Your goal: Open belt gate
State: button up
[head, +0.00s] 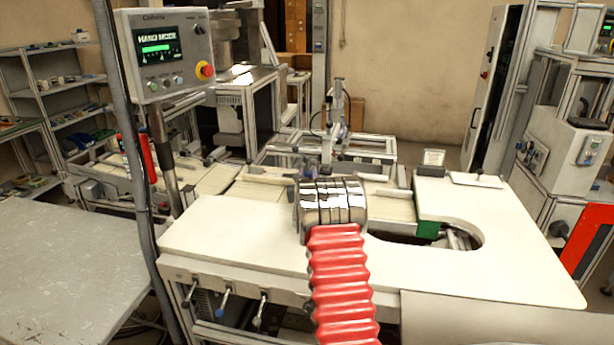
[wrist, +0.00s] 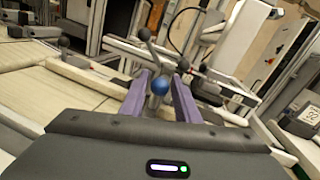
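A blue ball knob (wrist: 161,87) shows in the wrist view, on a pale post between the two purple fingers of my gripper (wrist: 162,75). The fingers stand apart, with a narrow gap seen on each side of the knob, so the gripper looks open around or just short of it. A metal lever with a dark ball end (wrist: 144,34) rises just beyond. I cannot tell which part is the gate itself. In the head view my red and metal arm reaches over the white table to the belt (head: 262,192) and largely hides the gripper.
The white table (head: 250,240) has a rounded cutout with a green block (head: 428,229) at its edge. A control panel (head: 164,50) stands on a post at the left. In the wrist view, dark-knobbed rails (wrist: 85,77) flank the belt.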

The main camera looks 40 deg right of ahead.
jog(key=shift+c, duration=0.5)
grip_shut()
